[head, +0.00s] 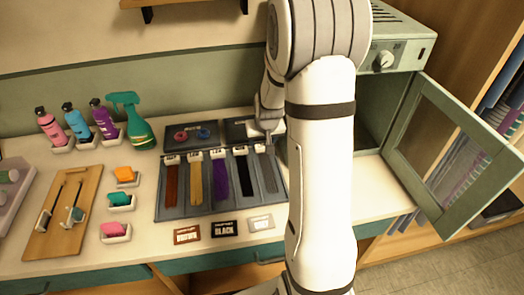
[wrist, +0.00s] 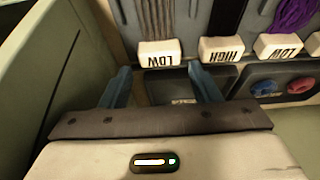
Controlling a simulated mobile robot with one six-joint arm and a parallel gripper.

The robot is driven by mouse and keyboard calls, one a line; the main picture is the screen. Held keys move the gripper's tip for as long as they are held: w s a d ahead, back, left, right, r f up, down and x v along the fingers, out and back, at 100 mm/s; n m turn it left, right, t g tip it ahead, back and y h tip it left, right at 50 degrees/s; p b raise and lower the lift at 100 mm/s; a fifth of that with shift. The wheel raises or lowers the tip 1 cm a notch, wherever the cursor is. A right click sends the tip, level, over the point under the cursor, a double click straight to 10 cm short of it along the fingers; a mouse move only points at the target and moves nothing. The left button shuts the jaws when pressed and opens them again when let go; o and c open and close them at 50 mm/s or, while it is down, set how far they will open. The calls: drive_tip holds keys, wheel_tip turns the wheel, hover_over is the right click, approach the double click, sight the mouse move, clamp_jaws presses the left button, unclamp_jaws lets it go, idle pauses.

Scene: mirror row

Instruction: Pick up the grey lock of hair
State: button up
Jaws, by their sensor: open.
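The grey lock of hair (head: 267,173) lies in the rightmost slot of the dark tray in the head view, partly close to my arm. The tag shows in line with the gap, just past the fingertips. In the head view my gripper (head: 268,138) is over the lock's tagged end; its fingers are hard to make out.
Black (head: 243,172), purple (head: 220,180), blond and red-brown locks lie left of the grey one on the tray (head: 200,210). A compartment with red and blue rings (head: 192,136) lies behind. To the right stands a cabinet with an open door (head: 440,165). Bottles stand at left.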

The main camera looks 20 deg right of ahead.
sight(262, 144)
drive_tip(key=shift+x, duration=1.8)
drive_tip(key=shift+w, duration=0.1)
drive_tip(key=c, duration=0.8)
